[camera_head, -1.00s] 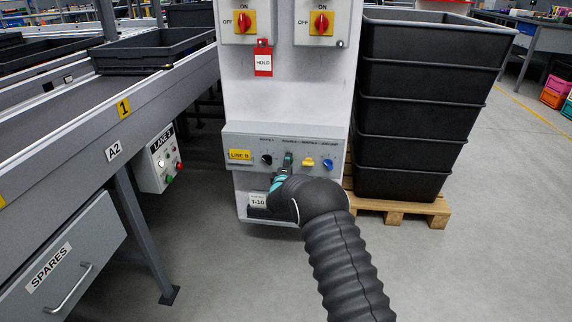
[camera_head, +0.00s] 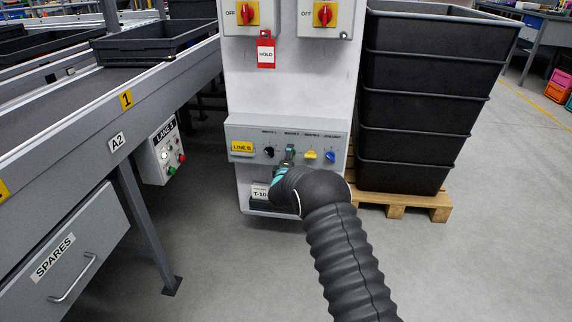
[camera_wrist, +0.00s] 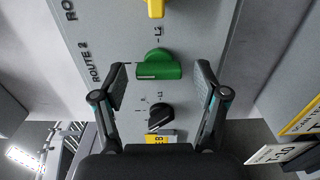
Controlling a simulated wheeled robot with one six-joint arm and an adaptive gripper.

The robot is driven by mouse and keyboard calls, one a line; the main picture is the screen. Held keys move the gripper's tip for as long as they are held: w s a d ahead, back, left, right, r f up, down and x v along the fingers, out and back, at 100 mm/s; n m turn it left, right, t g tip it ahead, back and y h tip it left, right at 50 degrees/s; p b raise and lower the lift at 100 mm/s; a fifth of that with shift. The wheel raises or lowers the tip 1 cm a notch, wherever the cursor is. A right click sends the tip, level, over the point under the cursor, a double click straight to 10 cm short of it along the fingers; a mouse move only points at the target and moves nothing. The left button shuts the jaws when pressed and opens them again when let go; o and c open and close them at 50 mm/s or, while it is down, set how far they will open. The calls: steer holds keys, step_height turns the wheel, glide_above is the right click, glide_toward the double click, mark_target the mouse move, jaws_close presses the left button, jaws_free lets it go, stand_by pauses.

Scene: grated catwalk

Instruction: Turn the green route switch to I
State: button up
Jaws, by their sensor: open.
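The green route switch (camera_wrist: 158,65) is on a grey panel in the middle of the wrist view. Its grip bar lies across that picture, with a pale line toward its left end. The label beside it reads ROUTE 2. My gripper (camera_wrist: 162,80) is open, one finger on each side of the switch's near edge, with gaps visible; I cannot tell the depth to the knob. In the head view, my gripper (camera_head: 283,168) is at the LINE B control box (camera_head: 243,131), its fingers mostly hidden by my arm. The green switch (camera_head: 290,150) shows just above it.
A black switch (camera_wrist: 160,117) and a yellow switch (camera_wrist: 156,8) flank the green one. A blue switch (camera_head: 330,156) is farther right. Red rotary switches (camera_head: 326,14) are above. Stacked black crates (camera_head: 415,100) stand right, and a conveyor (camera_head: 130,105) runs left.

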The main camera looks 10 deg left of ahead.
steer(key=s, duration=1.1)
steer(key=shift+s, duration=0.35)
steer(key=shift+a, duration=0.1)
